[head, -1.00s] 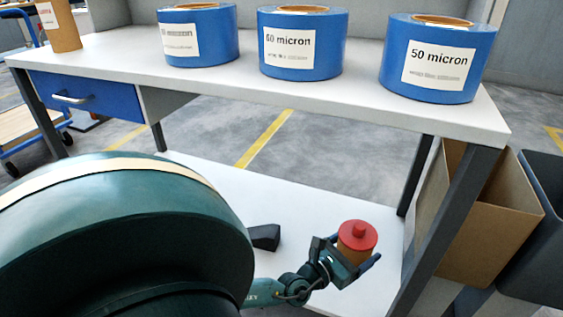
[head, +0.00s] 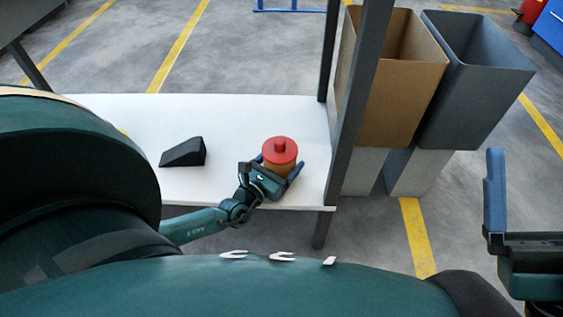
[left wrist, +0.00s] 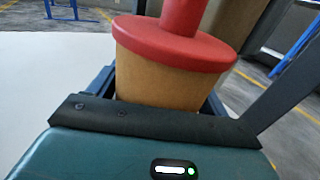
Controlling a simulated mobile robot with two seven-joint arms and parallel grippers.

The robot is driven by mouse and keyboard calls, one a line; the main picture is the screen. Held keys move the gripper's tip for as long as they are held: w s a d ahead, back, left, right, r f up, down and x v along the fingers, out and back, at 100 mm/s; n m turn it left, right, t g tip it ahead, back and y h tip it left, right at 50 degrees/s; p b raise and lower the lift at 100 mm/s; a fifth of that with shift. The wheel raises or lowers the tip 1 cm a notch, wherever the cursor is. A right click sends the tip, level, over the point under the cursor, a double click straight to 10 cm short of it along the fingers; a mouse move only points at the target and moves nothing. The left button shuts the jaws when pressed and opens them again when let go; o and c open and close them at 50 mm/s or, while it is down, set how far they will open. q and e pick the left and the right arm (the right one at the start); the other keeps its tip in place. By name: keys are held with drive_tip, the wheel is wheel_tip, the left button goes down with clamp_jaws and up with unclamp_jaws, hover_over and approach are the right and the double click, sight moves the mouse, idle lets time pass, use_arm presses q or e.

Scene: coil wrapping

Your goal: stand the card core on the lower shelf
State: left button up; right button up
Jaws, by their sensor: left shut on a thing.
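The card core (head: 281,169) is a short brown cylinder with a red knobbed cap (head: 280,148) on top. It is upright over the right end of the white lower shelf (head: 240,115). My left gripper (head: 278,168) is shut on it, with one finger on each side. The left wrist view shows the brown core (left wrist: 165,82) and its red cap (left wrist: 175,45) close up between the fingers. The core's base is hidden, so I cannot tell whether it touches the shelf. My right gripper (head: 494,195) is at the right edge, partly cut off, with one blue finger showing.
A black wedge (head: 184,152) lies on the shelf left of the core. A dark table leg (head: 355,105) stands at the shelf's right end. Beyond it are a cardboard bin (head: 400,95) and a grey bin (head: 475,85). The shelf between wedge and core is clear.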

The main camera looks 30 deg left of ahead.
use_arm(q)
drive_tip(key=o, duration=1)
drive_tip(key=shift+f, duration=0.1)
drive_tip(key=shift+s, duration=0.2)
drive_tip(key=s+p, duration=0.1)
drive_tip(key=s, duration=0.3)
drive_tip(key=s+p, duration=0.1)
drive_tip(key=s, duration=0.2)
drive_tip(key=s+p, duration=0.1)
drive_tip(key=s, duration=0.3)
drive_tip(key=shift+s+a, duration=0.25)
drive_tip(key=shift+s, duration=0.05)
use_arm(e)
drive_tip(key=f+m+h, duration=0.2)
drive_tip(key=m+h, duration=0.1)
drive_tip(key=f+m+h, duration=0.1)
drive_tip(key=shift+w+a+f+t+h, duration=0.2)
drive_tip(key=shift+w+t+h, duration=0.1)
drive_tip(key=shift+w, duration=0.1)
drive_tip(key=shift+d, duration=0.1)
